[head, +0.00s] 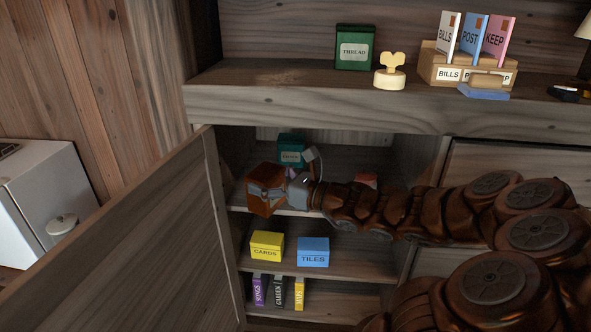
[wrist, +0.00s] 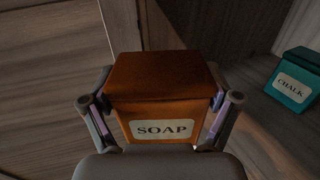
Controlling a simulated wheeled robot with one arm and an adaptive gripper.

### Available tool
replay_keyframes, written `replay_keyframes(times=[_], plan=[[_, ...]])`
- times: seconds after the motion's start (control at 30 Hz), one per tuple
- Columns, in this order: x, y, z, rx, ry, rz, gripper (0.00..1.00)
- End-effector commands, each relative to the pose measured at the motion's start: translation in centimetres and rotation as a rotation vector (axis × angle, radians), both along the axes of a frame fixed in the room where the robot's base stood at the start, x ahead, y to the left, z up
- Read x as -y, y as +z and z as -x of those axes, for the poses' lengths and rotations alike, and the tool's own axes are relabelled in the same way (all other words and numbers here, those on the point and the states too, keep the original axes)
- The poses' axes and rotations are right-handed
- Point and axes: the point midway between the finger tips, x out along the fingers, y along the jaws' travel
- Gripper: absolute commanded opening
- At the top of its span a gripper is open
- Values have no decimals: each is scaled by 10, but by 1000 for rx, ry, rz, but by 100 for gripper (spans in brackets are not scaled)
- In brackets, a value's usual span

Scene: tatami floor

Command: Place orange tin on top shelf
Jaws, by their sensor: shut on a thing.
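The orange tin, labelled SOAP, (head: 264,188) is held at the end of my outstretched arm, at the mouth of the open cupboard. In the wrist view the tin (wrist: 158,128) sits between both fingers of my gripper (wrist: 160,103), its lid and label facing the camera. My gripper (head: 298,188) is shut on it. The top shelf (head: 337,158) is behind the tin and arm. A teal tin (head: 291,150) stands on that shelf towards the back; its label reads CHALK in the wrist view (wrist: 294,80). I cannot tell whether the orange tin touches the shelf.
The open cupboard door (head: 150,245) lies left of the tin. A reddish thing (head: 366,179) shows partly behind my arm. A yellow CARDS tin (head: 266,245) and blue TILES tin (head: 313,251) stand on the shelf below. A counter (head: 300,105) overhangs the cupboard.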

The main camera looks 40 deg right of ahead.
Motion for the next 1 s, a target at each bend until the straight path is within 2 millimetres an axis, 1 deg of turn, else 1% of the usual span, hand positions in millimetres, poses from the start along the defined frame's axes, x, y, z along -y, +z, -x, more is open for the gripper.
replay_keyframes(times=[0.27,0.4,0.47,0.53,0.7,0.8,1.0], plan=[[33,-5,-13,1,2,2,38],[55,-8,-22,1,-1,3,38],[62,-8,-25,1,2,5,38],[75,-9,-29,2,-3,6,38],[95,-12,-38,0,-1,3,38],[102,-10,-40,3,-1,1,38],[107,-10,-43,4,2,0,38]])
